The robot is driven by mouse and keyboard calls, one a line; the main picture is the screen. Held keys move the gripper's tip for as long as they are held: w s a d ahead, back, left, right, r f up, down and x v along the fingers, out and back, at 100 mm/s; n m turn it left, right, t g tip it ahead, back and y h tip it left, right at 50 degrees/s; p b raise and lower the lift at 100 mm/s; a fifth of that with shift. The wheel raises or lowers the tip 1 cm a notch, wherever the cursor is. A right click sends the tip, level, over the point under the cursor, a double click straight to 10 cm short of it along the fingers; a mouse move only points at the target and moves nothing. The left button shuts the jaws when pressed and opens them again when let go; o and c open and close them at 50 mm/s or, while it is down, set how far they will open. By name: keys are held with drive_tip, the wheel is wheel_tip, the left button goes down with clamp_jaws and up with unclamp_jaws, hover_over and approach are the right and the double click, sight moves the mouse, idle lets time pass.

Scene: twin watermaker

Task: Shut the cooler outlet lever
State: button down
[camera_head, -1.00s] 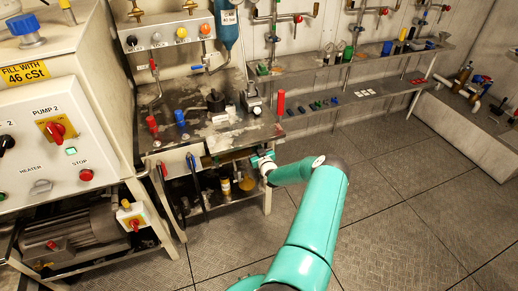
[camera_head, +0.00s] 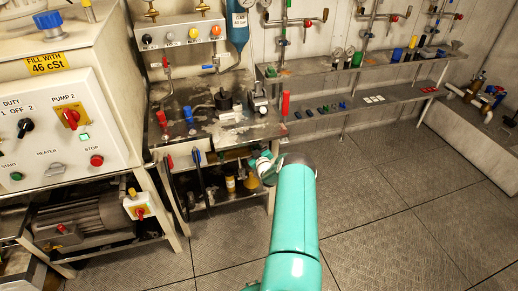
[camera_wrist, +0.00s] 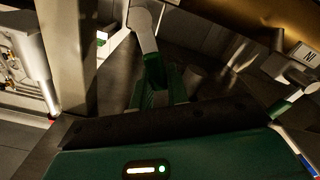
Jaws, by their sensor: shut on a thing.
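In the wrist view a pale grey lever (camera_wrist: 144,32) with a rounded hub hangs down into my gripper (camera_wrist: 158,85). The green fingers are shut on its lower end. A second pale lever (camera_wrist: 296,72) is at the right, apart from my fingers, near a white label that seems to read IN upside down. The brass cooler body (camera_wrist: 245,20) spans the top right. In the head view my gripper (camera_head: 262,168) is at the right end of the space under the bench, by the brass cooler (camera_head: 233,157). The fingers and held lever are too small there to make out.
A metal bench post (camera_wrist: 66,55) stands close at the left in the wrist view. Bottles (camera_head: 230,183) stand on the shelf below the cooler. The workbench top (camera_head: 236,132) is just above my gripper. The floor (camera_head: 390,210) at the right is clear.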

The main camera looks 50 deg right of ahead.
wheel_tip(320, 180, down, 6)
drive_tip(key=w+a+n, duration=0.1)
drive_tip(key=a+n, duration=0.1)
drive_tip(key=n, duration=0.9)
drive_tip(key=shift+a+r+n, duration=0.2)
drive_tip(key=shift+a+n, duration=0.1)
drive_tip(key=shift+a, duration=0.05)
drive_tip(key=c, duration=1.7)
unclamp_jaws()
drive_tip(key=o, duration=0.3)
drive_tip(key=shift+r, duration=0.1)
drive_tip(key=shift+o, duration=0.2)
drive_tip(key=v, duration=1.3)
drive_tip(key=shift+s+a, duration=0.2)
